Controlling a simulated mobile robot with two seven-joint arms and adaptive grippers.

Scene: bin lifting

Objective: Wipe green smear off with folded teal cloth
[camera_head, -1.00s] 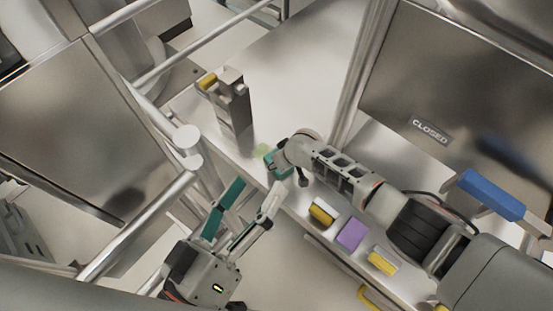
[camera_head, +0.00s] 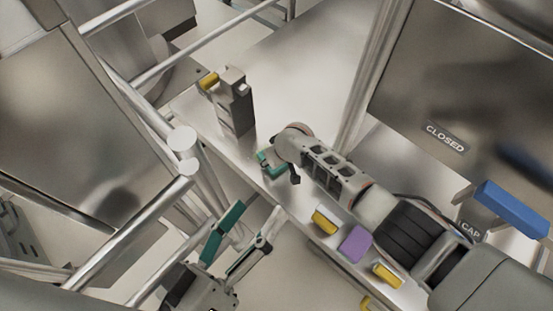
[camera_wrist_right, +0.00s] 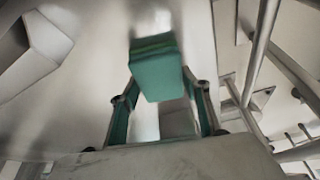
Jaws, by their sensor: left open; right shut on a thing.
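My right gripper (camera_head: 274,166) is low over the narrow worktop (camera_head: 275,195), shut on the folded teal cloth (camera_wrist_right: 157,68). In the right wrist view the cloth is a thick teal pad beyond the gripper's fingers (camera_wrist_right: 162,100), over the pale surface. In the head view, teal shows at the right gripper's tips, where cloth and finger pads are hard to tell apart. I cannot see the green smear in either current view; the gripper and cloth cover the area. My left gripper (camera_head: 246,228) is open and empty, in front of the worktop's edge.
A grey upright block (camera_head: 236,105) stands on the worktop beyond the right gripper, beside a yellow piece (camera_head: 209,80). A yellow-and-white block (camera_head: 325,221), a purple block (camera_head: 355,244) and another yellow block (camera_head: 388,275) lie along the near edge. Metal rails (camera_head: 150,225) stand at left.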

